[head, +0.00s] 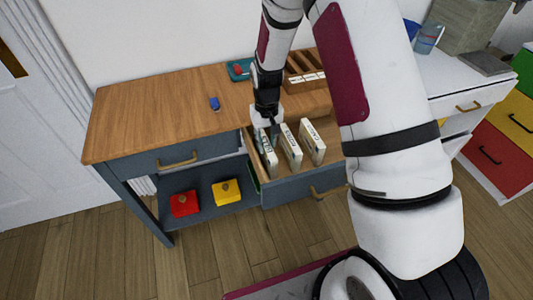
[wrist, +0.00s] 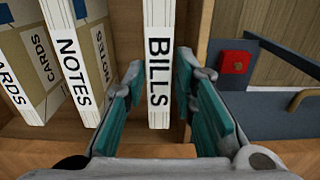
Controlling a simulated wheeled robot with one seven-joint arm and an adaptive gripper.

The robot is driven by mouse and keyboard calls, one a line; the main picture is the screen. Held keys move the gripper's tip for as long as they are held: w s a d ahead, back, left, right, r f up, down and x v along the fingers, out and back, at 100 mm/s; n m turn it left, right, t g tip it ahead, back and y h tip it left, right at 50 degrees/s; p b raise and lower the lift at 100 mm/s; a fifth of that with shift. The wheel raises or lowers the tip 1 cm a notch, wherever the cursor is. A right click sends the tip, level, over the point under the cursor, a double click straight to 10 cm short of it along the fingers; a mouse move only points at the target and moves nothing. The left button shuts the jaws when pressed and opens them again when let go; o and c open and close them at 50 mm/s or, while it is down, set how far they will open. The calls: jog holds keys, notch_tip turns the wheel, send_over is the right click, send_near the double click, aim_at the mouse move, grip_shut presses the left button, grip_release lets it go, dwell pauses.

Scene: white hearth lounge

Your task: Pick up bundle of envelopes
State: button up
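Three white upright bundles stand in a row in the open drawer (head: 283,189). In the wrist view their labels read BILLS (wrist: 160,40), NOTES (wrist: 75,70) and CARDS (wrist: 12,85). In the head view, the left bundle (head: 267,158) is under my gripper (head: 268,130), with the middle bundle (head: 290,147) and right bundle (head: 312,141) beside it. My gripper (wrist: 160,70) is open, its teal fingers on either side of the BILLS bundle. Narrow gaps seem to show beside the bundle; contact is not clear.
The desk's wooden top (head: 165,118) holds a small blue object (head: 214,103) and a teal tray (head: 239,69). A red box (head: 184,204) and a yellow box (head: 226,192) sit on the shelf below. The drawer's side wall (wrist: 200,30) is close to my right finger.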

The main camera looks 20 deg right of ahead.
jog(key=shift+w+f, duration=0.15)
jog(key=shift+f, duration=1.8)
grip_shut()
jog(key=shift+r, duration=0.15)
